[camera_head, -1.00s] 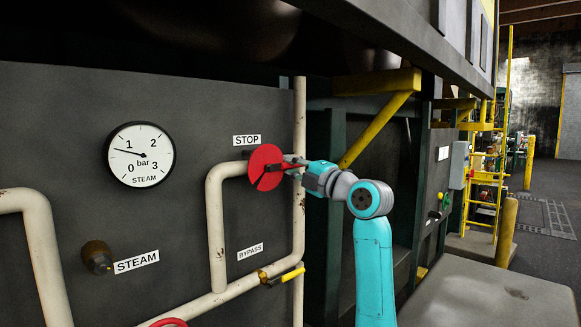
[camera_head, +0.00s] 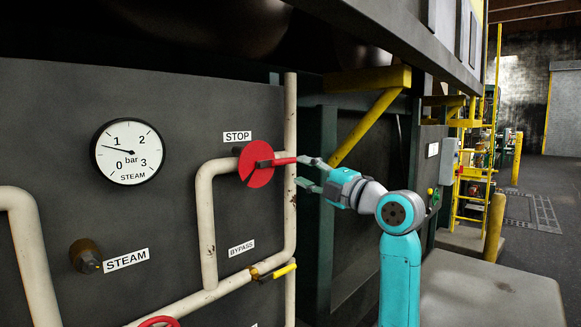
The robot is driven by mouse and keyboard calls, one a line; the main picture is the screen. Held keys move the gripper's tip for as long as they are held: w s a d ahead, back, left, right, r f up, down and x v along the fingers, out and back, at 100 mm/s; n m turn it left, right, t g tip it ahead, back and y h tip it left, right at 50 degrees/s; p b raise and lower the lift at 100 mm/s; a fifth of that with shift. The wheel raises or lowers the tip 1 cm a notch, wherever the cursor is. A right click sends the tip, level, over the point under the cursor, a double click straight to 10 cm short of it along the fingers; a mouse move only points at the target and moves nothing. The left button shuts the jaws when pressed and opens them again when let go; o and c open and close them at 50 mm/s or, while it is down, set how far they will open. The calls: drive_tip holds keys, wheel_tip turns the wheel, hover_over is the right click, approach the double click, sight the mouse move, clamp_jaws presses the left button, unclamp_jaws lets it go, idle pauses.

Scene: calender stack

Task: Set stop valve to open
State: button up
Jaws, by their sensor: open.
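The stop valve is a red disc (camera_head: 257,165) under the STOP label (camera_head: 237,136), on the cream pipe. A red lever (camera_head: 282,161) reaches from the disc to the right, roughly in line with the horizontal pipe run. My gripper (camera_head: 306,174) is to the right of the disc, its fingers spread and pointing left. The upper finger is close to the lever's right end; I cannot tell whether they touch. The lower finger is below the lever, with a gap between. Nothing is held.
A pressure gauge (camera_head: 129,151) reads slightly below 1 bar. A STEAM knob (camera_head: 85,256) is at lower left. A yellow bypass handle (camera_head: 282,271) sits below the stop valve. A vertical pipe (camera_head: 290,110) runs beside the lever. A yellow brace (camera_head: 362,128) stands behind my gripper.

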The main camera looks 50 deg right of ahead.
drive_tip(key=shift+s+f, duration=0.2)
drive_tip(key=shift+s, duration=0.75)
drive_tip(key=shift+s+f, duration=0.2)
drive_tip(key=shift+s, duration=0.7)
drive_tip(key=shift+f, duration=0.1)
